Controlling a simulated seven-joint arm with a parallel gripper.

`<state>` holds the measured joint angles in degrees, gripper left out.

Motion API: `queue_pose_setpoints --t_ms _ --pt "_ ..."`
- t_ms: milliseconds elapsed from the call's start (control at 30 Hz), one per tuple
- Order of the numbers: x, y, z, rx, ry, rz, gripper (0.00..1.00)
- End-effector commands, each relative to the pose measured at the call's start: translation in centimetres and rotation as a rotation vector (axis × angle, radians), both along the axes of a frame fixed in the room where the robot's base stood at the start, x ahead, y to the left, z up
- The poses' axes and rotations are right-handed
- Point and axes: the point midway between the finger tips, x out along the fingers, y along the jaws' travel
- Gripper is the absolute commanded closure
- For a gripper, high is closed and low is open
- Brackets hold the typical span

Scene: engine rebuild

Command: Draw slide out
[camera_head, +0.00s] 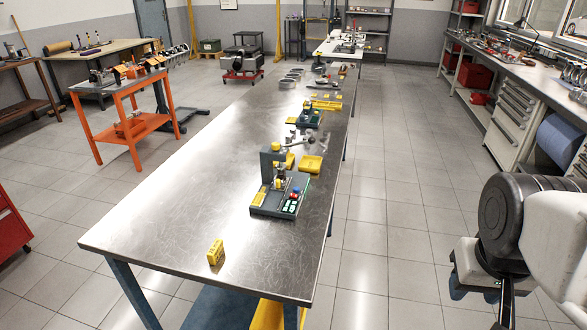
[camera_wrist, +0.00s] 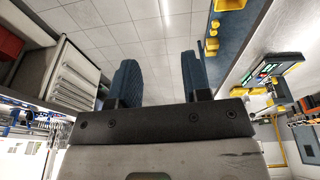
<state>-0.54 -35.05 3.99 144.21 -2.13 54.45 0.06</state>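A small press-like fixture (camera_head: 279,200) stands on the near half of the steel table, with a dark base, an upright column and a yellow-topped head. I cannot tell for sure which part is the slide. The fixture's green-lit panel also shows at the right of the wrist view (camera_wrist: 270,70). My gripper (camera_wrist: 158,62) is open, its two blue-padded fingers apart with nothing between them. It is off to the table's right side, away from the fixture; its fingertips are not clear in the head view.
The steel table (camera_head: 180,220) has bare room left of the fixture. A yellow block (camera_head: 215,252) stands near its front edge. A yellow tray (camera_head: 311,164) and more small devices lie behind the fixture. Open tiled floor separates the table from the workbench (camera_head: 530,80) at right.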

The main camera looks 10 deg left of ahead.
Motion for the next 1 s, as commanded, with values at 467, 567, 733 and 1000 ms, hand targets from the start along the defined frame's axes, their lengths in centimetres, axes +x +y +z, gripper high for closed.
queue_pose_setpoints --t_ms 467,567,733,1000 --pt "7.2 2.1 0.8 -0.200 0.118 0.315 0.57" --pt "9.0 2.8 0.8 -0.249 0.147 0.392 0.57" --pt "12.1 4.3 0.7 -0.334 0.193 0.521 0.57" --pt "17.1 7.5 0.4 -0.472 0.263 0.723 0.57"
